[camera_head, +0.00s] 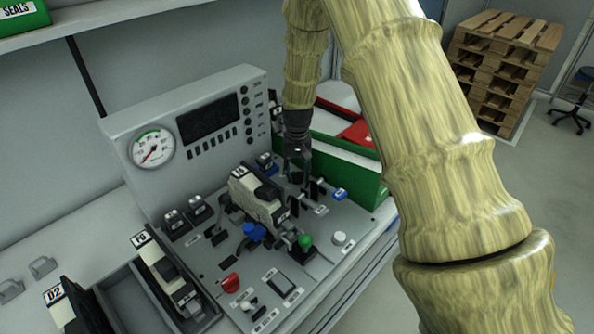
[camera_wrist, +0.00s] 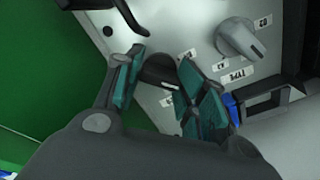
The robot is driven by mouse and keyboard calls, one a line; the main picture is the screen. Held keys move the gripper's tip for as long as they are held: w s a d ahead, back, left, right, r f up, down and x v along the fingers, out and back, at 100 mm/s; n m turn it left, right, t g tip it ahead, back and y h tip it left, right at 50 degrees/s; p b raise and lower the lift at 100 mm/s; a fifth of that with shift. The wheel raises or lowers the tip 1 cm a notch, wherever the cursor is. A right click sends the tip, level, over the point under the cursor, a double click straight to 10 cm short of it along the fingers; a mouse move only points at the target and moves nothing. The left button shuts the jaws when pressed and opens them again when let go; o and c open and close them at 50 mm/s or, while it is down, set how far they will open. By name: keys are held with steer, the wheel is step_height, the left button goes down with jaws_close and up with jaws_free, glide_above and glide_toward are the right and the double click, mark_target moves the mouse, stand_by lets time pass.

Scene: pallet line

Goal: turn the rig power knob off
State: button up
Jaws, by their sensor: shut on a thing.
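My gripper (camera_head: 297,160) reaches down to the back right of the rig's control panel (camera_head: 205,262). In the wrist view my gripper (camera_wrist: 160,85) has its teal-padded fingers on either side of a dark, rounded knob (camera_wrist: 158,70) and is shut on it. The knob stands on the light grey panel face, and the fingers cover part of it. Which setting it points to cannot be read. A dark shape that seems to be the same knob shows under the fingertips in the head view (camera_head: 297,178).
A grey pointer knob (camera_wrist: 238,40) with small labels sits beside my gripper. A green bin (camera_head: 372,186) stands close on the right. A labelled block (camera_head: 257,195), a green-topped lever (camera_head: 305,242) and a red knob (camera_head: 230,283) crowd the panel. A gauge (camera_head: 152,148) is behind.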

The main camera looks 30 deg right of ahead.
mark_target(298, 173)
steer(key=n, duration=0.3)
steer(key=shift+w+d+r, duration=0.2)
steer(key=shift+w, duration=0.1)
steer(key=shift+c, duration=0.2)
steer(key=shift+s+a+f, duration=0.15)
steer(key=shift+s+f, duration=0.1)
stand_by(0.4)
steer(key=o, duration=1)
steer(key=shift+o, duration=0.2)
step_height(298, 173, up, 12)
